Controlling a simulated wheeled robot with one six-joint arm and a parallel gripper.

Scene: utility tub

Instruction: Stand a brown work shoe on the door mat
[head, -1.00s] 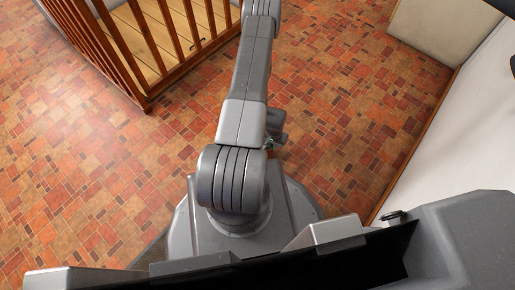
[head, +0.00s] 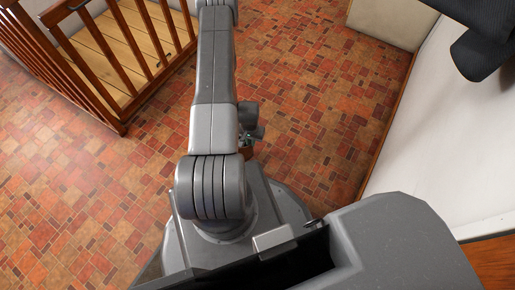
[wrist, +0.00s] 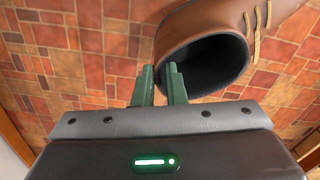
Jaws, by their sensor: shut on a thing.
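A brown work shoe (wrist: 182,22) with tan laces and a dark, open collar fills the top right of the wrist view. Its toe runs out of the frame. My gripper (wrist: 160,76) has two green fingers shut on the collar edge of the shoe, which shows between and just beyond the tips. The shoe's opening faces toward the wrist camera. No door mat shows in either view.
Patterned red-brown floor (head: 300,100) is clear around my base. A wooden railing (head: 125,45) around a plank floor stands at upper left. A white panel (head: 440,130) runs along the right, with a dark object (head: 480,50) above it. A cream block (head: 395,20) stands at the top.

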